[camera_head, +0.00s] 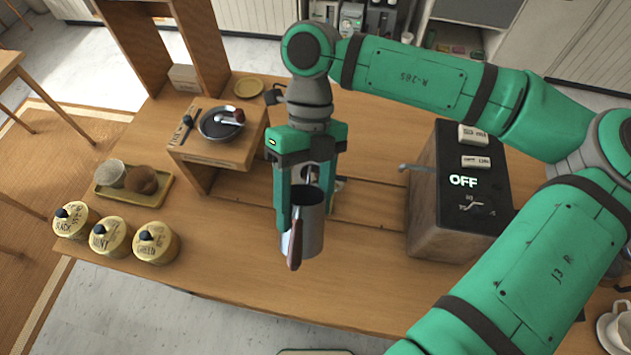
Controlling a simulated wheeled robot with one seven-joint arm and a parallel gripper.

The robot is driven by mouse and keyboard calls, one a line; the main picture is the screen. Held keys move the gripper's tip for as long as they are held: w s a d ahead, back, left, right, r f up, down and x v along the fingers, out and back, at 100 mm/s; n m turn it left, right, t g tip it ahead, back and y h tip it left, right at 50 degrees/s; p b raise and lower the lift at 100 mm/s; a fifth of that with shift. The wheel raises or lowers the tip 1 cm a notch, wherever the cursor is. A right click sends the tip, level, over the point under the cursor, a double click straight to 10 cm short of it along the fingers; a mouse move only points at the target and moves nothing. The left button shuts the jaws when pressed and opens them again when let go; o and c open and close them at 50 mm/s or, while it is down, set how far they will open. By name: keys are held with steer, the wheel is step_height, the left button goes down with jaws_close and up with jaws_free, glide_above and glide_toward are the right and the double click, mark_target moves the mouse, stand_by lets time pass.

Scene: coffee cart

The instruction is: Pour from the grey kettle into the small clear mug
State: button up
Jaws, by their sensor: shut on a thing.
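The grey kettle (312,234) is a metal vessel with an open dark top and a reddish-brown handle. My gripper (303,198) points down and is shut on it. The kettle is above the front part of the wooden counter, roughly upright; I cannot tell its exact height or its contents. A small pale, see-through vessel (110,173), which may be the small clear mug, stands at the left on a yellow tray (130,201). It is well to the left of my gripper. Its handle and inside cannot be made out.
Several yellow lidded tins (156,244) stand at the left front. A brown round thing (142,181) shares the tray. A wooden stand (205,156) holds a dark dish. A box reading OFF (440,220) stands right of the kettle. A white cup (618,325) is far right.

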stand_by(0.3)
steer(key=shift+s+f+t+h, duration=0.2)
steer(key=shift+f+t+h, duration=0.1)
steer(key=shift+f+t, duration=1.75)
steer(key=shift+s+f+t, duration=0.15)
steer(key=shift+f+t, duration=0.95)
steer(key=shift+t, duration=0.05)
steer(key=shift+r, duration=0.1)
steer(key=shift+r, duration=2.4)
